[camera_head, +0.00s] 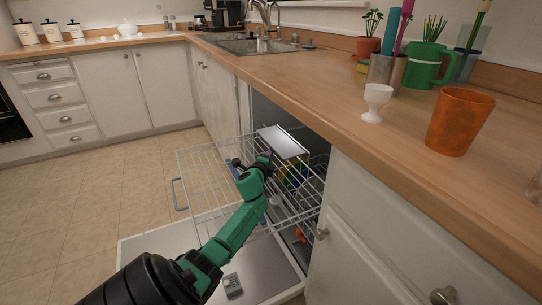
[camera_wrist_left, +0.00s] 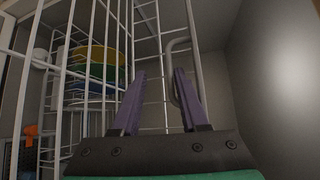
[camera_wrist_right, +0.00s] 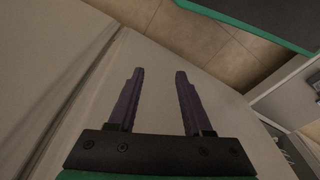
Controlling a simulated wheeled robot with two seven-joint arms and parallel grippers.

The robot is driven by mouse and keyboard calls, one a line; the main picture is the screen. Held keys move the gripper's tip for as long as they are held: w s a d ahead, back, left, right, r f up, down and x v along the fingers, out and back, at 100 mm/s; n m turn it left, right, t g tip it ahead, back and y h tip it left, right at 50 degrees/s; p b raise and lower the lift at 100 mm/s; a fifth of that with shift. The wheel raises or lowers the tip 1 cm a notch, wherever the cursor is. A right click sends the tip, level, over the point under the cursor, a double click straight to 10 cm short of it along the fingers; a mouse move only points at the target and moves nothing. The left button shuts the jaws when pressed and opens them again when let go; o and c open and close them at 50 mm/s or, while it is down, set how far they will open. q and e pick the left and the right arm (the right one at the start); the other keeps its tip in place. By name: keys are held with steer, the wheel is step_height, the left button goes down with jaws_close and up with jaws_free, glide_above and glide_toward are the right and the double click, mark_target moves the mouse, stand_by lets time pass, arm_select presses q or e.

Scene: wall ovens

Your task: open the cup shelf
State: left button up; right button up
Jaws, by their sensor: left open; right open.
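The cup shelf seems to be the flat pale panel (camera_head: 283,142) at the back of the upper wire rack (camera_head: 213,165) of the open dishwasher. The rack is pulled out. My left gripper (camera_head: 266,157) is at the rack, just below and left of the panel in the head view. In the left wrist view the left gripper (camera_wrist_left: 160,78) is open, its purple fingers among white wires (camera_wrist_left: 108,60). A bent grey rod loops near its right finger; I cannot tell whether they touch. My right gripper (camera_wrist_right: 160,80) is open and empty, facing pale cabinet fronts; the head view does not show it.
The dishwasher door (camera_head: 150,243) lies folded down, with a lower rack and coloured dishes above it. The wooden counter (camera_head: 330,105) holds an orange cup (camera_head: 459,122), a white egg cup (camera_head: 376,102) and a green mug (camera_head: 426,66). The tiled floor (camera_head: 85,205) is clear at left.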

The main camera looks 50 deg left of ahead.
arm_select(q)
steer(key=shift+a, duration=0.15)
stand_by(0.3)
steer(key=shift+s+r, duration=0.1)
steer(key=shift+s, duration=0.1)
steer(key=p+v, duration=0.2)
steer(key=v, duration=0.3)
steer(key=shift+s+d+r+p, duration=0.1)
steer(key=shift+s+d+p, duration=0.15)
steer(key=shift+d+p, duration=0.05)
steer(key=p+v, duration=0.1)
steer(key=v, duration=0.7)
steer(key=shift+s+d, duration=0.2)
arm_select(e)
step_height(320, 180, down, 9)
steer(key=s+d, duration=0.2)
steer(key=shift+s+h, duration=0.3)
steer(key=shift+s, duration=0.05)
